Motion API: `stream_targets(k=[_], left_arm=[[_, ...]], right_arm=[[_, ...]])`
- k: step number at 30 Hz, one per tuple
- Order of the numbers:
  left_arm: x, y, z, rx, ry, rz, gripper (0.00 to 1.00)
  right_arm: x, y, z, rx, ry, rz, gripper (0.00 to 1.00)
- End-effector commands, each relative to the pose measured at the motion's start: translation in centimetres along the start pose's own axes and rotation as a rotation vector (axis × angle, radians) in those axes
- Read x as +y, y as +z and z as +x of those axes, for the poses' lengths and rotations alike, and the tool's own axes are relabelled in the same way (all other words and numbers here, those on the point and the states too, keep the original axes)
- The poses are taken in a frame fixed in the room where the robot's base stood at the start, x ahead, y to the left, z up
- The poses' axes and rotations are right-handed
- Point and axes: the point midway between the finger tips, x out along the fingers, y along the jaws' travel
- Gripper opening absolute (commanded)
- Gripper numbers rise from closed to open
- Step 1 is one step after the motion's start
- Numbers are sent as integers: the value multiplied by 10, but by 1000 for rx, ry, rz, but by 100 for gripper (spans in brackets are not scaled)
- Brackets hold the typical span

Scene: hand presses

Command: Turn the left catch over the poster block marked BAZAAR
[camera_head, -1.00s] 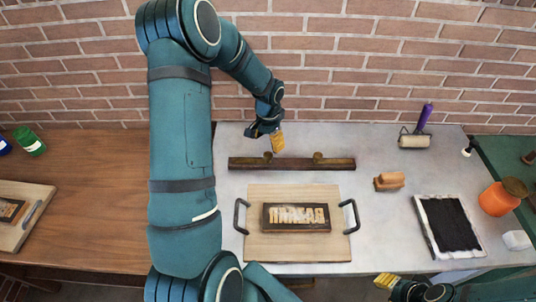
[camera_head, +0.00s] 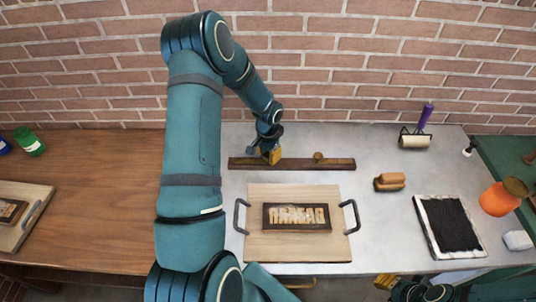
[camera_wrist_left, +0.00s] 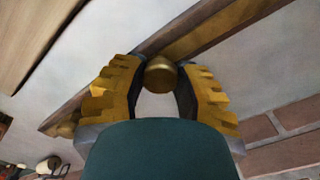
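The poster block (camera_head: 296,217), with raised mirrored letters, lies on a light wooden board (camera_head: 260,248). Behind it is a dark wooden bar (camera_head: 340,164) with two brass catches. The right catch (camera_head: 318,156) is in plain view; the left one is hidden behind my left gripper (camera_head: 270,155) in the head view. In the left wrist view the left catch (camera_wrist_left: 161,74) shows as a round brass knob between the yellow fingers of my left gripper (camera_wrist_left: 160,80). The fingers are open around it, with narrow gaps visible. My right gripper (camera_head: 386,281) is low at the front edge, its opening unclear.
The board has dark handles (camera_head: 351,216) at both sides. To the right are a wooden block (camera_head: 389,182), a black ink slab (camera_head: 451,224), a purple-handled roller (camera_head: 415,140) and an orange jar (camera_head: 500,199). The grey tabletop between bar and board is clear.

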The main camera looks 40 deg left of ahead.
Motion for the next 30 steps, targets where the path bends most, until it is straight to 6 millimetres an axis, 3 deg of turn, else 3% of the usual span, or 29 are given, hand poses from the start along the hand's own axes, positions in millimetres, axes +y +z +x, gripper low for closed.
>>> stream_targets(k=[14, 30], left_arm=[[0, 0, 2, -1, -1, -63, 0], [1, 0, 2, -1, -1, -506, 0]], right_arm=[[2, 1, 6, 0, 1, 0, 34], [12, 4, 36, 0, 7, 0, 34]])
